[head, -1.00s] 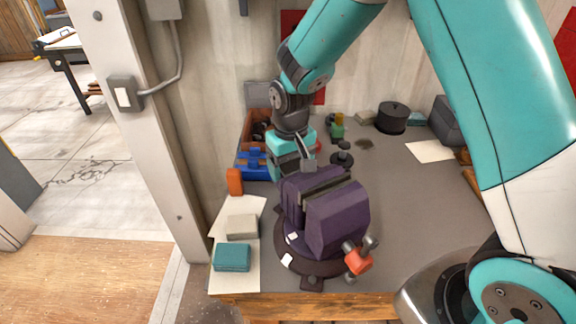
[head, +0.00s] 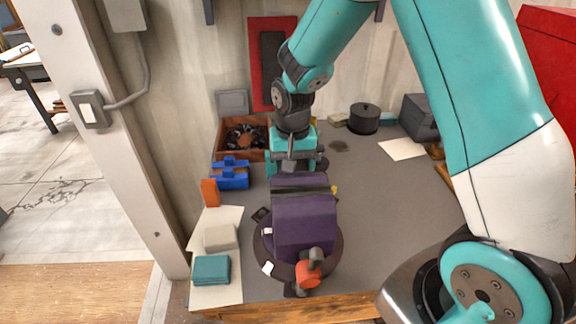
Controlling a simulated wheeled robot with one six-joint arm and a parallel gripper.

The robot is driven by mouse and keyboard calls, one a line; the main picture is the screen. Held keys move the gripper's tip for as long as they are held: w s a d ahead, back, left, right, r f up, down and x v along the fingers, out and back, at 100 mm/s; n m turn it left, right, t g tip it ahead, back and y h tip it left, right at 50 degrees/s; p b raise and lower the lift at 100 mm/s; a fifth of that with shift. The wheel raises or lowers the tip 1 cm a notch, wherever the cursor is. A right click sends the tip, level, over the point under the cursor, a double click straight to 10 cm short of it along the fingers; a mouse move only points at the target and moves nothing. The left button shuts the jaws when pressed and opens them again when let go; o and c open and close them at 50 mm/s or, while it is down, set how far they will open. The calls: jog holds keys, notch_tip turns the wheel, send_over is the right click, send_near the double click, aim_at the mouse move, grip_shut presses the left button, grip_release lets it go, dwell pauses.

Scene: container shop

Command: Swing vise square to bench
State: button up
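The purple vise (head: 304,225) stands on its dark round swivel base (head: 263,246) near the front edge of the bench (head: 385,215). Its long body now runs nearly straight from front to back in the head view, with the jaws across the far end. A red-orange part (head: 308,273) with a grey handle sits at its near end. White marks show at the left of the base. My gripper (head: 296,168) points down just behind the vise's far jaw. Its fingers are partly hidden, so their opening and any contact with the vise are unclear.
A blue block-like item (head: 231,174) and a wooden bin (head: 228,139) lie left of my gripper. An orange item (head: 210,192), a pale block (head: 220,237) and a teal block (head: 211,269) line the left edge. A black pot (head: 364,118) stands behind. The right middle is clear.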

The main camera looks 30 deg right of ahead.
jog(key=shift+r, duration=0.1)
jog(key=o, duration=1.2)
jog(key=shift+o, duration=0.2)
notch_tip(320, 180, up, 17)
jog(key=b, duration=0.2)
jog(key=shift+r+b, duration=0.15)
jog(key=shift+b, duration=0.2)
